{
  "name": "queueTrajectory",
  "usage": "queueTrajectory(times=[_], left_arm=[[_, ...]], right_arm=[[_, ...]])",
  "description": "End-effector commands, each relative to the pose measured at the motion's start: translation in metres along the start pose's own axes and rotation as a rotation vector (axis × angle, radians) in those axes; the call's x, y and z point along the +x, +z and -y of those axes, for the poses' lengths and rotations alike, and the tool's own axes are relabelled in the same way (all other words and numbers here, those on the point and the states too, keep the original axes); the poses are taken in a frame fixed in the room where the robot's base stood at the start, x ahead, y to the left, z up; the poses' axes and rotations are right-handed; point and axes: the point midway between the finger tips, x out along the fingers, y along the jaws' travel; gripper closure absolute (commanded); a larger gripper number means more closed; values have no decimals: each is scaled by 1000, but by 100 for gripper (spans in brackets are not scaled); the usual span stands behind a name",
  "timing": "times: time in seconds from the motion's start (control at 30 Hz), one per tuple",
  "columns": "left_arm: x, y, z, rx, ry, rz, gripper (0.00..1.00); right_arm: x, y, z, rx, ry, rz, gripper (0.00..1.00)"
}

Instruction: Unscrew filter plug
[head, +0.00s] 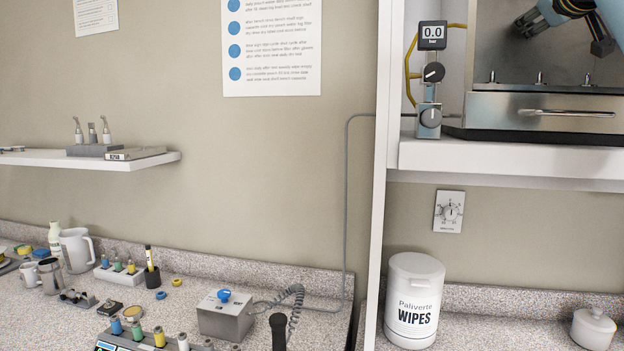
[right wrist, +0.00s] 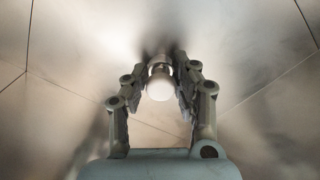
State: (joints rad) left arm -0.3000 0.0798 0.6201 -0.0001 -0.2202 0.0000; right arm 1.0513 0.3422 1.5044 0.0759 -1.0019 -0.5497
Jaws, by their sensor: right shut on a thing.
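My right gripper (right wrist: 160,85) is shut on a small round pale plug (right wrist: 159,88) in the right wrist view. The plug sits between the two fingertips against a brushed metal wall, and its base is partly hidden by the fingers. In the head view my right gripper (head: 602,46) shows at the top right, inside the metal chamber (head: 505,62); the plug is not visible there. My left gripper is in neither view.
The chamber's front drawer (head: 590,114) with its handle and short pins lies below my right gripper. A pressure gauge (head: 432,36) reading 0.0 stands left of it. A wipes tub (head: 412,275) stands on the counter underneath. A shelf (head: 140,160) is at left.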

Motion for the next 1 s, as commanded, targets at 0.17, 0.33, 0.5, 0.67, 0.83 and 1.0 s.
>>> queueTrajectory(times=[0.17,0.33,0.5,0.67,0.83,1.0], left_arm=[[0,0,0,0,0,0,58],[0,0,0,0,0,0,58],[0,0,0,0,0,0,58],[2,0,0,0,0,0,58],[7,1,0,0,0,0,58],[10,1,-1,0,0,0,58]], right_arm=[[1,3,3,-4,-5,6,100],[1,2,2,-2,-4,4,58],[0,1,1,-1,-2,2,58],[0,1,0,103,0,1,58],[0,1,1,405,0,0,58],[0,0,0,585,0,0,58]])
